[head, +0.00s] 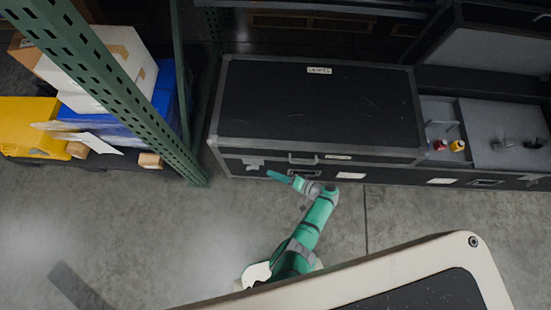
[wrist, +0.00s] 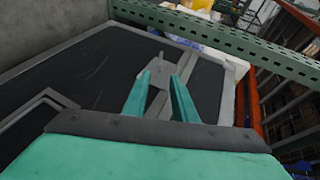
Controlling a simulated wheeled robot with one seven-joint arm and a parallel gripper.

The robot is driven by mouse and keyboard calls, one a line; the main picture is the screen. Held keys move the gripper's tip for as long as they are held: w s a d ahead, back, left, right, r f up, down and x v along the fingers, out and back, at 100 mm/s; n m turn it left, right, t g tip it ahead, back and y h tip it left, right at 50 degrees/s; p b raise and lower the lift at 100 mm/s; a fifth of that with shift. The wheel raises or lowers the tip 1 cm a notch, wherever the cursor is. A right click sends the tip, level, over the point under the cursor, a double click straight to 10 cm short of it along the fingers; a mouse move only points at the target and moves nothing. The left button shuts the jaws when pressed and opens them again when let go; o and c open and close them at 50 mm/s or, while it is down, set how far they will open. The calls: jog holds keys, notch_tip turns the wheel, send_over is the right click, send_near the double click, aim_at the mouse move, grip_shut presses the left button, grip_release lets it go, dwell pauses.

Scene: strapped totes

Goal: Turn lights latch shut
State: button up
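A closed black case (head: 320,105) with grey edges stands at the back centre in the head view, a label on its lid too small to read surely. A small grey latch (head: 253,161) sits on its front at the left end. In the wrist view the latch (wrist: 158,74) shows ahead, at and between my fingertips. My gripper (head: 272,175) is in front of the case, close to the latch. Its two teal fingers (wrist: 161,78) are apart, with the latch's light grey part between them. I cannot tell whether they touch it, or how far the latch is turned.
A green perforated rack post (head: 115,85) stands left of the case. An open case (head: 505,130) with small items stands at right. The concrete floor (head: 150,235) in front is clear.

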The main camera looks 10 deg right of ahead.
jog(key=o, duration=0.7)
jog(key=shift+a, duration=0.25)
jog(key=o, duration=0.3)
jog(key=a+f+g, duration=0.1)
jog(key=g, duration=0.1)
jog(key=s+a+f+n+g, duration=0.1)
jog(key=a+g, duration=0.1)
jog(key=s+a+f+n+g, duration=0.1)
jog(key=a+g, duration=0.1)
jog(key=shift+s+a+f+h, duration=0.1)
jog(key=shift+s+h, duration=0.1)
jog(key=shift+h, duration=0.1)
jog(key=shift+o, duration=0.2)
jog(key=n+h, duration=0.2)
jog(key=h, duration=1.3)
send_near(252, 169)
jog(key=x, duration=0.8)
jog(key=shift+w, duration=0.1)
jog(key=shift+c, duration=0.3)
